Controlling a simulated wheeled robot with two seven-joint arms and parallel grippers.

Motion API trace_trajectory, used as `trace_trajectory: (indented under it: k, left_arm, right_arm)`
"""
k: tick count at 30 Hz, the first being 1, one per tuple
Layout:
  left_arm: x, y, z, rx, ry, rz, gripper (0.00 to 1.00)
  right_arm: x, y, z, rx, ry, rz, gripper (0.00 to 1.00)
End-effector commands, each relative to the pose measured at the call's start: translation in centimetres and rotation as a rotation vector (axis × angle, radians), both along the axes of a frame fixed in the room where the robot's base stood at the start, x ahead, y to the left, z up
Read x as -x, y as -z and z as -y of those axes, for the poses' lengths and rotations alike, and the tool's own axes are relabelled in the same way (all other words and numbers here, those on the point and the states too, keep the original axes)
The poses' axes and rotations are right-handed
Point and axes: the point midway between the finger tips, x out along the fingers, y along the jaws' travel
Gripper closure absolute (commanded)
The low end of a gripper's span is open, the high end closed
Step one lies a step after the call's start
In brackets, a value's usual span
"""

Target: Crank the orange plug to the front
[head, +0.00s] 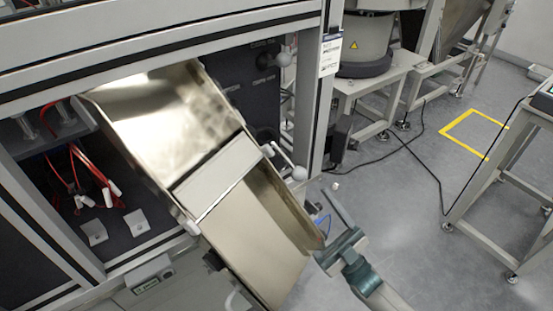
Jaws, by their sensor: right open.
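I see no orange plug in the head view. A lever with a pale round knob (299,174) sticks out at the right side of the metal chute (216,178). My right gripper (322,215) is open and empty, just below and to the right of that knob and beside the chute's lower right edge. One long finger points up and left; the other is partly lost against the chute's edge. The gripper and the knob look apart. My left gripper is not in view.
The chute slopes out of a grey-framed machine (321,100) with red tubes (92,170) inside at the left. A second knob (282,58) sits higher up. A feeder bowl on a stand (370,88) is behind. The floor (400,200) at the right is open, with a cable across it.

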Motion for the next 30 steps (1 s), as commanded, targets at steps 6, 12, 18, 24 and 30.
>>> trace_trajectory:
  k: [6, 12, 18, 24, 30]
  left_arm:
    - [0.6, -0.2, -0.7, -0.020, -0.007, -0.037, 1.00]
    - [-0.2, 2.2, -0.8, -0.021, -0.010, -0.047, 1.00]
    - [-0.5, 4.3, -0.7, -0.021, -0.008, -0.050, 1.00]
    - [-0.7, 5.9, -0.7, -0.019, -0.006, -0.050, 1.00]
    - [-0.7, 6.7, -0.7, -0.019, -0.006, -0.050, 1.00]
  right_arm:
    - [-1.5, -2.7, -2.1, -0.003, -0.001, 0.004, 0.30]
    - [-3.2, -5.2, -4.2, -0.003, -0.001, 0.002, 0.30]
    - [-4.8, -7.6, -6.4, -0.003, -0.002, 0.001, 0.30]
    - [-6.1, -9.4, -8.0, -0.003, -0.001, 0.001, 0.30]
    - [-6.7, -10.2, -8.8, -0.002, 0.000, 0.000, 0.30]
